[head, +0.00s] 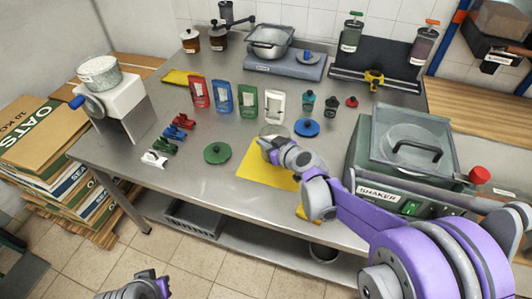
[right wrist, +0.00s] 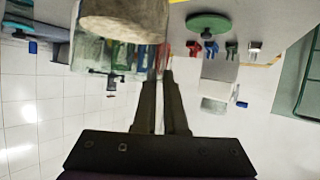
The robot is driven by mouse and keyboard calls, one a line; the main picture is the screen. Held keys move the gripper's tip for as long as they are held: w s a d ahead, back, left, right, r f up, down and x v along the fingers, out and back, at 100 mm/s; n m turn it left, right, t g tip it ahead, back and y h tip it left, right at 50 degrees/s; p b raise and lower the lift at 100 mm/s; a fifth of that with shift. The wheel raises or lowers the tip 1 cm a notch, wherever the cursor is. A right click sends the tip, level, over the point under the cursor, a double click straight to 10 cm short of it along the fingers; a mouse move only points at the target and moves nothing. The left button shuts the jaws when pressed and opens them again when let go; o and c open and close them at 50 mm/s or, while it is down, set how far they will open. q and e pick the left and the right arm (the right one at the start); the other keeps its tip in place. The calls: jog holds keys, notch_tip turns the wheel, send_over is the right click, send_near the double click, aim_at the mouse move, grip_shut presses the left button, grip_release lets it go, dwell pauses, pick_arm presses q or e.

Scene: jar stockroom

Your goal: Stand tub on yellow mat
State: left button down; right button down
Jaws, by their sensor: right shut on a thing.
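The yellow mat (head: 262,176) lies flat near the front edge of the steel table. My right gripper (head: 268,144) is over the mat's back part, shut on the tub (head: 272,130), whose greyish round top shows just behind the jaws. In the right wrist view the tub (right wrist: 125,22) looks clear-walled with a beige round end, and my right fingers (right wrist: 163,78) meet at its side. Whether the tub touches the mat is hidden. My left gripper (head: 140,290) is low at the bottom edge, away from the table; its jaws are not clear.
A green lid (head: 217,152) lies left of the mat and a blue lid (head: 307,127) to its right. Coloured packets (head: 221,98) stand behind. The shaker machine (head: 398,160) fills the table's right side. A white hand-cranked machine (head: 112,102) stands at left.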

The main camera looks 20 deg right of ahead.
aim_at(264, 155)
notch_tip(264, 155, down, 4)
jog(key=shift+w+f+b, duration=0.1)
jog(key=shift+f+b, duration=0.15)
jog(key=shift+b, duration=0.05)
jog(key=c, duration=1)
grip_release()
jog(key=shift+o, duration=0.2)
jog(key=p+v, duration=0.1)
jog(key=v, duration=1.1)
jog(key=s+f+m+g+h, duration=0.2)
jog(key=s+g, duration=0.1)
jog(key=s, duration=0.7)
jog(key=s+a+f+m+g+h, duration=0.1)
jog(key=s+f+m+g+h, duration=0.1)
jog(key=s, duration=0.9)
jog(key=shift+s+a+f+g, duration=0.35)
jog(key=shift+f+g, duration=0.1)
jog(key=shift+g, duration=0.65)
